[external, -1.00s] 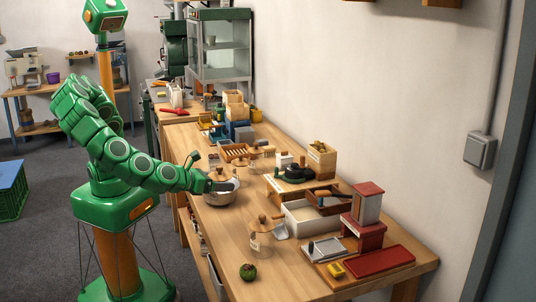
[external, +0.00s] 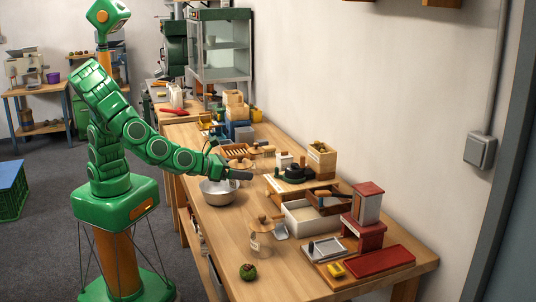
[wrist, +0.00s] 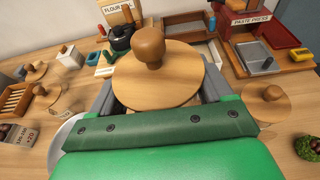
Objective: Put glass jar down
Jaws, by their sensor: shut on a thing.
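A glass jar with a round wooden lid (wrist: 175,85) and wooden knob (wrist: 150,47) is between the grey fingers of my gripper (wrist: 158,92) in the wrist view. The jar's body is mostly hidden under the lid. In the external view my gripper (external: 240,174) is shut on it above the long wooden table (external: 205,240), just right of and behind the metal bowl (external: 217,193). I cannot tell whether the jar's base touches the table. Another lidded glass jar (external: 262,243) stands nearer the front.
More lidded jars (wrist: 45,95) stand at the left in the wrist view. A flour box (external: 321,160), a white tray (external: 303,220) and a red press (external: 365,225) line the wall side. A green chestnut burr (external: 248,272) lies near the front. Table around the bowl's front is bare.

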